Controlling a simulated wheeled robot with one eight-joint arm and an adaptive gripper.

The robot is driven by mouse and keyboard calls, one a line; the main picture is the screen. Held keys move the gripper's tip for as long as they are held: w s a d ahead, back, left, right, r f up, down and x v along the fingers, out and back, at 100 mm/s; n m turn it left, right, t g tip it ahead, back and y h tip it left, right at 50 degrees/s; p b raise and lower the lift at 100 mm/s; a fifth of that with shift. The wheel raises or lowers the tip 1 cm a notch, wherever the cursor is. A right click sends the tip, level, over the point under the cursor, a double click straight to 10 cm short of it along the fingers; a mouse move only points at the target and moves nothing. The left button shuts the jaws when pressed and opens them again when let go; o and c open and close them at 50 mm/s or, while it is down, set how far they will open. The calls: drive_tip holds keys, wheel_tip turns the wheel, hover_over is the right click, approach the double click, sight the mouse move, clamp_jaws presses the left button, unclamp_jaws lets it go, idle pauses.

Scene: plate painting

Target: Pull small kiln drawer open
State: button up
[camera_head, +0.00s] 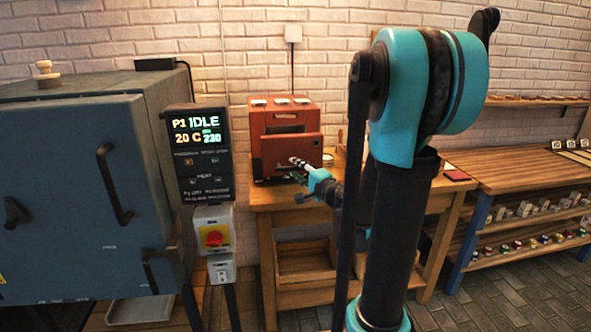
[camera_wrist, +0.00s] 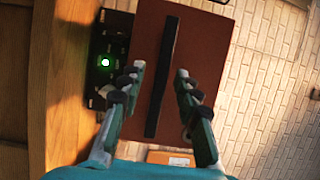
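The small kiln (camera_head: 285,117) is a red-brown box on a wooden table. Its drawer front (camera_head: 272,151) is a red-brown panel facing my gripper, and I cannot tell for sure how far it stands out from the body. In the wrist view the panel (camera_wrist: 205,45) carries a long dark bar handle (camera_wrist: 164,65). My gripper (camera_head: 297,163) is at the drawer front. In the wrist view my gripper (camera_wrist: 160,71) is open, with one finger on each side of the handle and gaps between. My gripper hides the handle in the head view.
A black control panel with a lit green light (camera_wrist: 105,63) lies beside the drawer front. A large blue-grey kiln (camera_head: 70,190) with a display (camera_head: 197,130) reading IDLE stands at left. A wooden shelf unit (camera_head: 510,170) is at right. A brick wall (camera_head: 330,60) is behind.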

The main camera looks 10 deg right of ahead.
drive_tip(key=v, duration=1.1)
drive_tip(key=s+a+f+n+g, duration=0.4)
drive_tip(key=f, duration=0.3)
drive_tip(key=s+a+f+n+g, duration=0.3)
drive_tip(key=a+f+n+g, duration=0.1)
drive_tip(key=f, duration=0.2)
drive_tip(key=s+d+f+n+g+h, duration=0.4)
drive_tip(key=s+d+f+n+h, duration=0.1)
drive_tip(key=s+d+f+h, duration=0.2)
drive_tip(key=shift+s+d+f, duration=0.2)
drive_tip(key=shift+s+f, duration=0.3)
drive_tip(key=shift+s, duration=0.6)
